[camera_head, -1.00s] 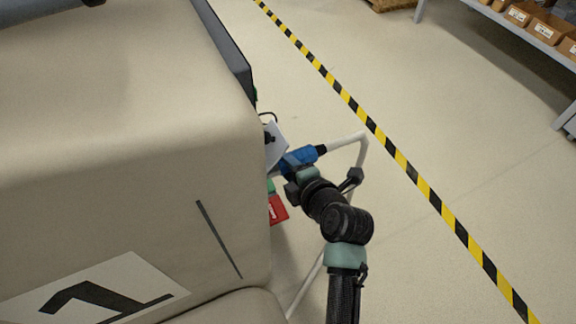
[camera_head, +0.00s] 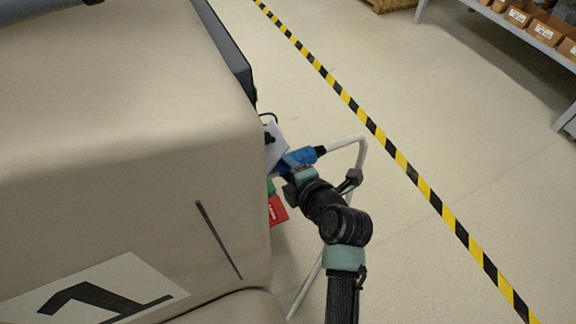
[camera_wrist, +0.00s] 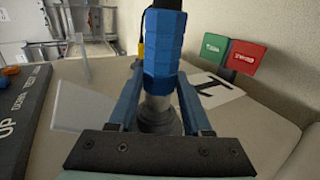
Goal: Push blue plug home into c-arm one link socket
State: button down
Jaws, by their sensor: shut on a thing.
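The blue plug (camera_head: 298,160) is at the right side of the covered cart, with its white cable running off to the right. My gripper (camera_head: 296,176) comes up from below and is shut on it. In the wrist view the blue plug (camera_wrist: 163,50) stands upright in the picture between the two fingers of my gripper (camera_wrist: 160,92). A silver section (camera_wrist: 155,102) shows below its blue body, above a grey stepped ring (camera_wrist: 160,122). I cannot tell whether that ring is the link socket or part of the plug, nor how deep the plug sits.
The beige cover (camera_head: 120,130) fills the left. A white plate (camera_head: 274,146) and a red tag (camera_head: 277,209) hang close by the plug. In the wrist view a green tag (camera_wrist: 212,47) shows beside the red tag (camera_wrist: 248,58). Open floor lies right, crossed by striped tape (camera_head: 400,158).

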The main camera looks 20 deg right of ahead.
jog(key=shift+a+p, duration=0.4)
jog(key=shift+a, duration=1.7)
jog(key=shift+d, duration=0.15)
jog(key=shift+d+b, duration=0.65)
jog(key=shift+d, duration=0.8)
jog(key=shift+r, duration=0.1)
